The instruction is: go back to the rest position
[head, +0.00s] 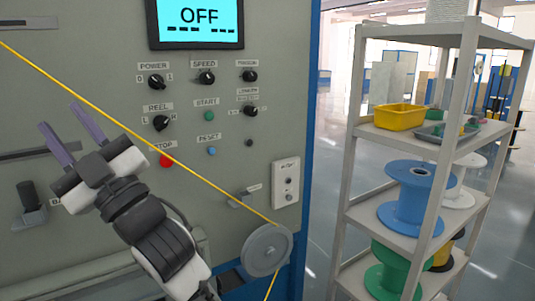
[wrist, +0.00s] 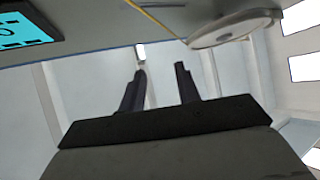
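My gripper (head: 72,140) is raised in front of the grey control panel (head: 80,70) at the left in the head view. Its two purple-grey fingers are apart with nothing between them. In the wrist view the open fingers (wrist: 160,85) point toward the ceiling, and nothing is held. The panel's screen (head: 198,18) reads OFF. Below it are the black knobs, the green start button (head: 210,116), the blue reset button (head: 211,151) and the red stop button (head: 166,160), partly behind the cable.
A yellow cable (head: 120,118) runs diagonally past my gripper to a grey pulley (head: 268,250). A white shelf (head: 395,140) at the right holds a yellow bin (head: 399,117), a blue reel (head: 408,205) and a green reel (head: 388,275). Open floor shows between panel and shelf.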

